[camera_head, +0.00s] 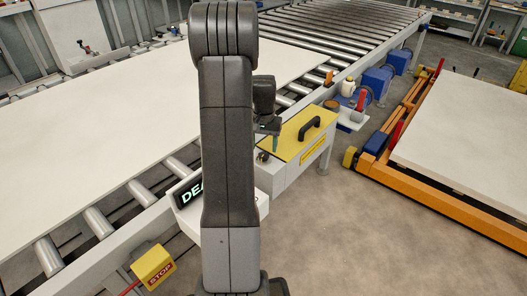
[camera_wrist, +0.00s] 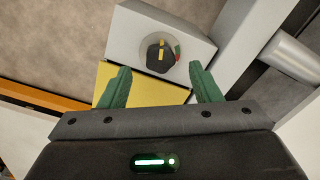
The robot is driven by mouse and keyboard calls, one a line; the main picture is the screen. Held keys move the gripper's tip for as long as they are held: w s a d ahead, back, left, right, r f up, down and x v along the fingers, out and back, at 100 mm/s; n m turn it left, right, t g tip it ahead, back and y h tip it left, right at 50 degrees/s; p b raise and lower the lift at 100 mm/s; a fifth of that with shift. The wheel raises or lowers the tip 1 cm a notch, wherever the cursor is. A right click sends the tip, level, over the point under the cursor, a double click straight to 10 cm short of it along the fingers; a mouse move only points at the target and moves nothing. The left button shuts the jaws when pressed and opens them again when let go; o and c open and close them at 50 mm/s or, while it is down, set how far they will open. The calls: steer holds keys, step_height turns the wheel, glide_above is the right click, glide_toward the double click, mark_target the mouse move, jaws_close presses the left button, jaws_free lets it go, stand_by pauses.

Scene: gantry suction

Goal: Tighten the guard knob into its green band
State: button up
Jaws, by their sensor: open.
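The guard knob (camera_wrist: 155,57) is black with a yellow pointer mark and sits on a round grey dial (camera_wrist: 144,46) on the box's pale end face. A small green band (camera_wrist: 178,58) with red beside it lies at the dial's right edge. The yellow mark runs roughly up and down the wrist picture, not toward the band. My gripper (camera_wrist: 160,68) is open, with its green fingers on either side of the knob's line and apart from it. In the head view my gripper (camera_head: 268,132) hangs just above the knob (camera_head: 262,157), partly behind my arm.
The guard box has a yellow lid (camera_head: 292,138) and a black handle (camera_head: 310,128). A roller conveyor (camera_head: 330,35) carries a large pale board (camera_head: 110,100). A yellow stop box (camera_head: 153,266) stands at lower left. An orange cart (camera_head: 440,200) stands right, with clear floor before it.

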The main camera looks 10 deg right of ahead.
mark_target(264, 154)
steer(key=shift+f, duration=1.8)
steer(key=c, duration=1)
steer(key=shift+m+b, duration=0.35)
steer(key=shift+m, duration=2.65)
steer(key=shift+r, duration=0.1)
